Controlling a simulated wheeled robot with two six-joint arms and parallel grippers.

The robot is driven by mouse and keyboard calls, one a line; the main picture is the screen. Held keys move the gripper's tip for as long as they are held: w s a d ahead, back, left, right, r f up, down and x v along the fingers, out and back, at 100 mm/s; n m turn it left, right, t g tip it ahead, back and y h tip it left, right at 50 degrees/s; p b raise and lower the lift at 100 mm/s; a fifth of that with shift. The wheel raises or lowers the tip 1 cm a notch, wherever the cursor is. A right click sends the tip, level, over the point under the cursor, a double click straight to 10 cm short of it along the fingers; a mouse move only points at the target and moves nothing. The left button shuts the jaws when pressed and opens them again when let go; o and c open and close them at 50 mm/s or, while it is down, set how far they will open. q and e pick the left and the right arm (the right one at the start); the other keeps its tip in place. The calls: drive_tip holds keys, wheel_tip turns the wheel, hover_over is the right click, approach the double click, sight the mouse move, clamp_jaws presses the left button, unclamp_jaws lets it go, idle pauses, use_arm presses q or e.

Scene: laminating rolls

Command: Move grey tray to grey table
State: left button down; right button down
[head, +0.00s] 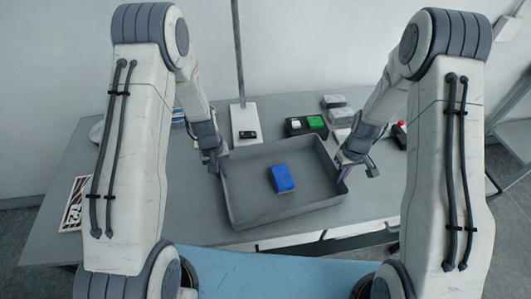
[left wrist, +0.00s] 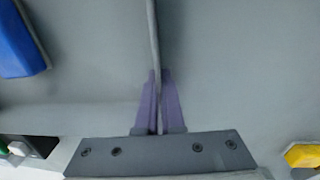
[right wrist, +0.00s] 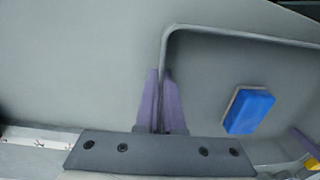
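The grey tray (head: 240,212) is at the middle of the head view, at the front part of the grey table (head: 85,222). A blue block (head: 283,178) lies inside it. My left gripper (head: 222,170) is at the tray's left wall; in the left wrist view its purple fingers (left wrist: 158,105) are closed on the wall's rim. My right gripper (head: 343,172) is at the right wall; in the right wrist view its purple fingers (right wrist: 160,103) are closed on that rim. I cannot tell whether the tray touches the table.
Behind the tray stand a white-based pole (head: 244,120), a box with a green part (head: 315,122) and pale packs (head: 335,103). A red button device (head: 400,134) is at the right. A printed sheet (head: 74,204) lies left. A blue surface (head: 280,275) is in front.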

use_arm(q)
drive_tip(key=shift+f+b, duration=0.5)
drive_tip(key=shift+f, duration=0.2)
use_arm(e)
drive_tip(key=shift+f, duration=0.75)
use_arm(q)
drive_tip(key=c, duration=1)
unclamp_jaws()
drive_tip(key=shift+r, duration=0.1)
drive_tip(key=shift+c, duration=0.2)
use_arm(e)
drive_tip(key=c, duration=1)
unclamp_jaws()
drive_tip(key=shift+r, duration=0.15)
drive_tip(key=shift+c, duration=0.2)
drive_tip(key=shift+r, duration=0.15)
use_arm(q)
wheel_tip(320, 180, up, 12)
drive_tip(key=shift+s+a, duration=0.15)
drive_tip(key=shift+a, duration=0.25)
use_arm(e)
wheel_tip(320, 180, up, 12)
drive_tip(key=shift+d, duration=0.4)
drive_tip(key=shift+w, duration=0.1)
